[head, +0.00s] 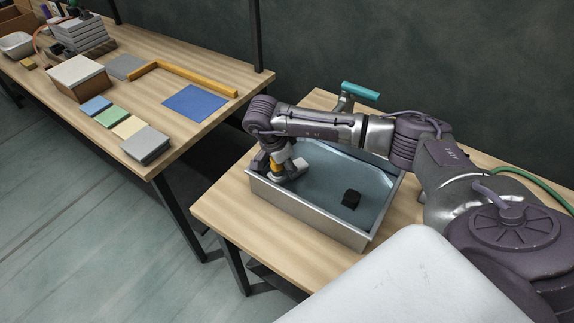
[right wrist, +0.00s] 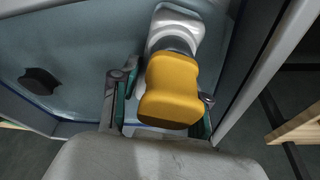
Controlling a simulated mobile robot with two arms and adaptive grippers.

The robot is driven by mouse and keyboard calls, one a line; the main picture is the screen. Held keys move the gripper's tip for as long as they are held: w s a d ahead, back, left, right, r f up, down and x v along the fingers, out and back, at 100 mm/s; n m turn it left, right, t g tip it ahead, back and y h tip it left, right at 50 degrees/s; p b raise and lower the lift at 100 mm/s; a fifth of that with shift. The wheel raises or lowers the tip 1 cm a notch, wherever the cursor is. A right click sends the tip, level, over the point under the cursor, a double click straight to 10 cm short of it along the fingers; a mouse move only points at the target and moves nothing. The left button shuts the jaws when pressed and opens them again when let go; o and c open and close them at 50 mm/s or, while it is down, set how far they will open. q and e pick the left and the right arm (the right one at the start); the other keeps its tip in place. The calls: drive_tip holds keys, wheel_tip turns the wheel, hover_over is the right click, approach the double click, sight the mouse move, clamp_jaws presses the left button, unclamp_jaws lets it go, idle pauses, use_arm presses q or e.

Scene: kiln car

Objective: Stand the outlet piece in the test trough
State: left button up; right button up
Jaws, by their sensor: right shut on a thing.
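The test trough (head: 306,210) is a grey metal basin with a blue-grey inside, on the right-hand wooden table. My right gripper (head: 279,168) is over the trough's left end, low inside its rim. It is shut on the outlet piece (right wrist: 172,92), which has a yellow block-like body, a grey collar and a whitish end. In the right wrist view the gripper's fingers (right wrist: 160,103) lie on both sides of the yellow body. In the head view the piece is partly hidden by the gripper; I cannot tell whether it touches the trough floor. My left gripper is out of view.
A small black block (head: 351,199) lies on the trough floor, right of the gripper. A teal-handled fixture (head: 360,92) stands behind the trough. A green hose (head: 535,182) runs at right. The left table (head: 178,68) holds coloured tiles, a box and a blue mat.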

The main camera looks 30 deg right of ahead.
idle(0.3)
drive_tip(key=o, duration=1.3)
drive_tip(key=shift+c, duration=0.2)
drive_tip(key=shift+f, duration=0.1)
drive_tip(key=shift+p+v, duration=2.4)
drive_tip(key=shift+v, duration=1.65)
